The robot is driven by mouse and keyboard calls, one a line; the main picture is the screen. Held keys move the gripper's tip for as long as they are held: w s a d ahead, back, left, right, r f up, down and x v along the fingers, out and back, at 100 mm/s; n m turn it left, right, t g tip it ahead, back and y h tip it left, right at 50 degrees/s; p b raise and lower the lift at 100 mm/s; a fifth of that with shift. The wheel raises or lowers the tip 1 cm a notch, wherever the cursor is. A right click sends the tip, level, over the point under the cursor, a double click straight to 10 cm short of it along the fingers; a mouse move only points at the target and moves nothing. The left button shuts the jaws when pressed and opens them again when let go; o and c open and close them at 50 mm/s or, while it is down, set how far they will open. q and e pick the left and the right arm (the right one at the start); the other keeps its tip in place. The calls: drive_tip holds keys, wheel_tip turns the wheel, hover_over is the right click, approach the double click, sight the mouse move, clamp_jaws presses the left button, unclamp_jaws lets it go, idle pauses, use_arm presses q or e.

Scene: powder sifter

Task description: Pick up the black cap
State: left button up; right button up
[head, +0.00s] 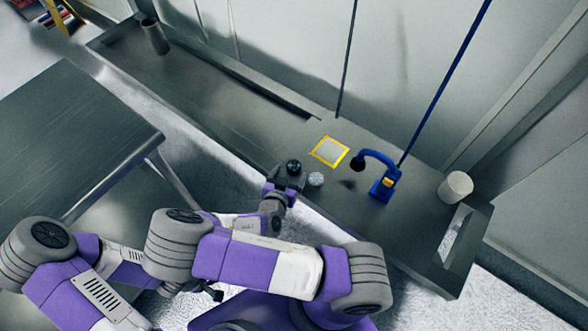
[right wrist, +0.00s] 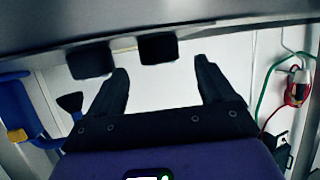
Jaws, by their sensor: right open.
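The black cap (head: 293,166) appears as a small dark round thing on the grey bench, right at my right gripper (head: 287,179) in the head view. My right gripper is open, and its two dark fingers also show in the right wrist view (right wrist: 161,80). That view looks upside down. There a dark block that looks like the cap (right wrist: 158,47) lies ahead of the gap between the fingertips, apart from them. My gripper partly hides the cap in the head view.
A small silver-topped cylinder (head: 316,180) stands close right of the cap. Further right are a blue stand (head: 382,188) with a black head and a white cylinder (head: 455,187). A yellow-edged square (head: 330,151) lies behind. A dark table (head: 75,130) is at left.

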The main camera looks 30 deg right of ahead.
sight(293, 169)
drive_tip(key=b+x, duration=0.1)
drive_tip(key=x, duration=0.4)
drive_tip(key=c, duration=1)
